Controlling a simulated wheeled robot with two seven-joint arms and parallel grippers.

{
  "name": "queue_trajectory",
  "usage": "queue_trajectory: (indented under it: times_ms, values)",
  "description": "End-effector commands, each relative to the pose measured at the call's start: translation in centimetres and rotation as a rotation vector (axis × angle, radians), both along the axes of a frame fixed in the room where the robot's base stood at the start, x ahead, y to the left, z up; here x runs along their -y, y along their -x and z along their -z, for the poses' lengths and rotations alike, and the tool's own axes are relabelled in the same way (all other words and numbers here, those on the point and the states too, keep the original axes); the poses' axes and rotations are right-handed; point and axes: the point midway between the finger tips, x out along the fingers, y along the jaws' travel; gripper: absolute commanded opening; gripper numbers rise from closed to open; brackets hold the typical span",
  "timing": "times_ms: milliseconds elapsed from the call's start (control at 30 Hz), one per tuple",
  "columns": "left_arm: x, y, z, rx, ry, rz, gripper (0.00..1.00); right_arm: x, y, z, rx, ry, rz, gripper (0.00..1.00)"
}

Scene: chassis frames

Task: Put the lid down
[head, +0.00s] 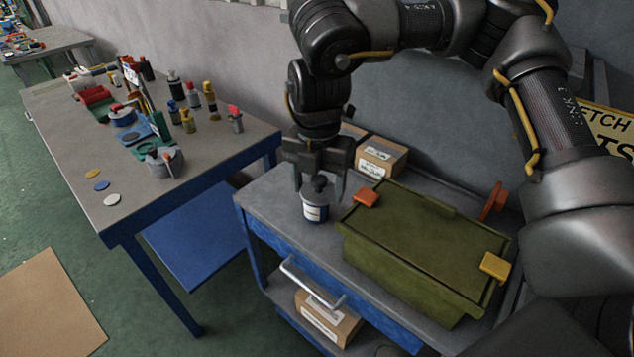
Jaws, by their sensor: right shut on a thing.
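My right gripper (319,185) points down over the grey cart, its two fingers on either side of the dark lid (319,182). It is shut on the lid. A small jar (315,211), dark blue with a white label, stands upright on the cart top directly below. The lid is right at the jar's top; I cannot tell whether it rests on it or is slightly apart. My left gripper is not in view.
A green crate with a closed cover (425,240) and orange and yellow clips stands right of the jar. Cardboard boxes (380,157) are behind. The cart top (268,207) is bare left of the jar. A cluttered workbench (140,195) stands further left.

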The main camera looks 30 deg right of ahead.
Motion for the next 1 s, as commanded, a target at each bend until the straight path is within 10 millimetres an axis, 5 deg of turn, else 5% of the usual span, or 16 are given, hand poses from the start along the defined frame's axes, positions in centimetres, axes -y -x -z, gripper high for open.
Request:
queue_trajectory:
  times_ms: [367, 1000]
  values:
    - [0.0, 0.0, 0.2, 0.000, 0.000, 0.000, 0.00, -0.3, 0.2, 0.4, -0.003, -0.004, 0.125, 0.41]
    - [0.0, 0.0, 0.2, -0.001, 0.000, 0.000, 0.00, 1.2, -4.6, 11.4, -0.013, -0.007, 1.917, 0.41]
